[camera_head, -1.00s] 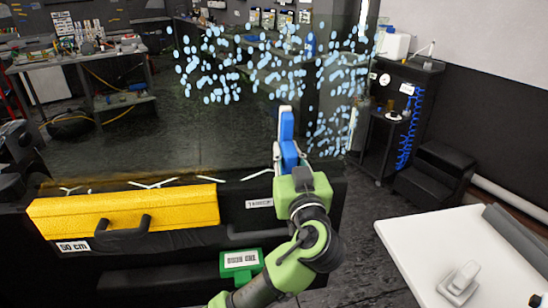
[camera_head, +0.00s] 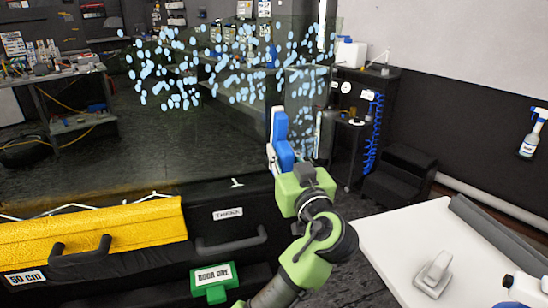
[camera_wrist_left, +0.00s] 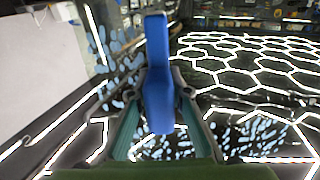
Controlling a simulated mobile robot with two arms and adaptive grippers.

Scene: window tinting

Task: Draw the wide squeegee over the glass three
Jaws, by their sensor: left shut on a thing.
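The dark glass (camera_head: 190,135) stands upright ahead of me, with many pale blue drops over its upper part and down its right side. A black panel below it carries a white label (camera_head: 228,214) reading "THREE". My left gripper (camera_head: 290,170) is shut on the blue squeegee (camera_head: 283,145), which stands upright with a white edge along its left side. The squeegee overlaps the lower right of the glass; I cannot tell whether it touches. In the left wrist view the blue squeegee (camera_wrist_left: 158,75) rises between the fingers, with drops and bright hexagonal reflections beyond.
A white table (camera_head: 400,245) with a white tool (camera_head: 435,272) stands at the right. A spray bottle (camera_head: 532,135) is on the right wall.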

